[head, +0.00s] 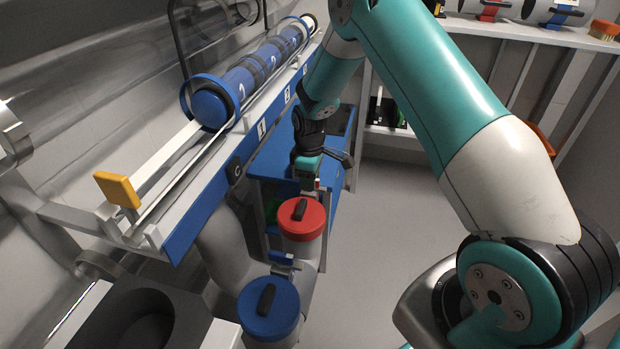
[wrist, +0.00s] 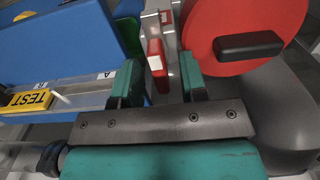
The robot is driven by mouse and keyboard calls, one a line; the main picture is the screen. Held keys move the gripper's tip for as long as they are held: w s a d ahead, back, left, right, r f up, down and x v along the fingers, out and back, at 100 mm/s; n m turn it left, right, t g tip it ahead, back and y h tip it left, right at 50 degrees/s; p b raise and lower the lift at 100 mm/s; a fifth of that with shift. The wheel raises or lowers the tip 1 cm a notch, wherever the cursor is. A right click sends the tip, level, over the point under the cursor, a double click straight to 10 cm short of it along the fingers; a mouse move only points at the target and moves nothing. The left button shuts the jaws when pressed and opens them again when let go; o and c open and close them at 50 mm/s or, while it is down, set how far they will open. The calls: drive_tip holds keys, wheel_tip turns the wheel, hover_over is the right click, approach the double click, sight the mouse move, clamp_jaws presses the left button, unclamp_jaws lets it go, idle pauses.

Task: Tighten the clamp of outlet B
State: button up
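My gripper (head: 309,172) points down just behind the red-lidded outlet in the head view. In the wrist view its two teal fingers (wrist: 158,80) stand apart, open. A red clamp lever (wrist: 156,58) with a white patch shows between the fingers, with a gap on each side; I cannot tell how far it reaches between them. The round red lid (head: 301,218) has a black handle, and it also shows in the wrist view (wrist: 226,22) right of the fingers. A blue lid (head: 268,308) with a black handle is nearer the camera. No letter B is readable on either outlet.
A rail with a blue canister (head: 215,102) and yellow end block (head: 117,189) runs above left. The grey floor (head: 390,220) at right is clear.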

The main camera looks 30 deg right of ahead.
clamp_jaws()
drive_tip(key=shift+r+m+p, duration=0.1)
drive_tip(key=shift+m+p, duration=0.2)
drive_tip(key=m+p, duration=0.2)
drive_tip(key=shift+r+m, duration=0.15)
drive_tip(key=shift+m, duration=0.15)
drive_tip(key=m+p, duration=0.2)
drive_tip(key=m, duration=0.3)
drive_tip(key=shift+p, duration=0.35)
drive_tip(key=m+p, duration=0.1)
drive_tip(key=m, duration=0.4)
drive_tip(key=shift+p, duration=0.3)
drive_tip(key=m+p, duration=0.1)
drive_tip(key=m, duration=0.3)
drive_tip(key=shift+m, duration=0.3)
